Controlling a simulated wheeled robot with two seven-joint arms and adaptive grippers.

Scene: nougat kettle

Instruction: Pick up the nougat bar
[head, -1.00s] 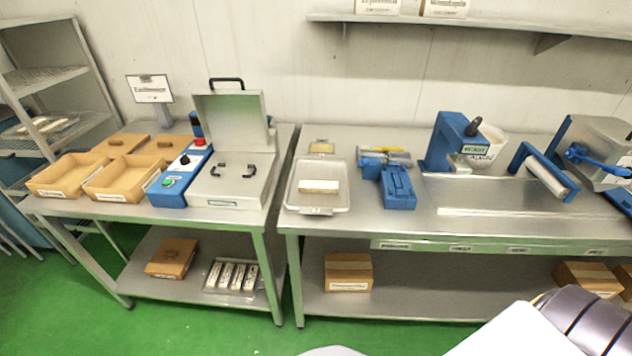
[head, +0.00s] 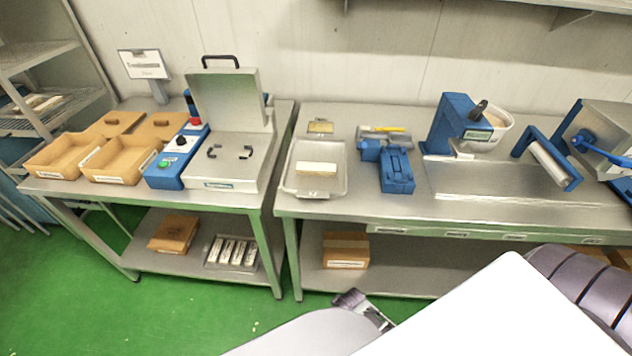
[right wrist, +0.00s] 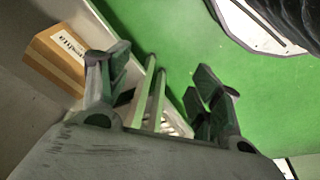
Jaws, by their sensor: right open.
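The nougat bar (head: 317,169) is a pale cream block. It lies in a shallow light-coloured tray (head: 292,184) near the left end of the right-hand table, in the head view. My right gripper (right wrist: 157,88) is open and empty in the right wrist view, with its fingers apart over green floor and table-frame parts. In the head view my right arm spans the bottom right, low in front of the table and well away from the bar. The bar does not show clearly in the right wrist view. My left gripper is not in view.
Right of the tray stand a blue device (head: 396,170) and a blue dispenser (head: 458,124). The left table holds a lidded press (head: 228,158) and cardboard trays (head: 122,160). A cardboard box (head: 346,249) sits on the lower shelf; it also shows in the wrist view (right wrist: 62,58).

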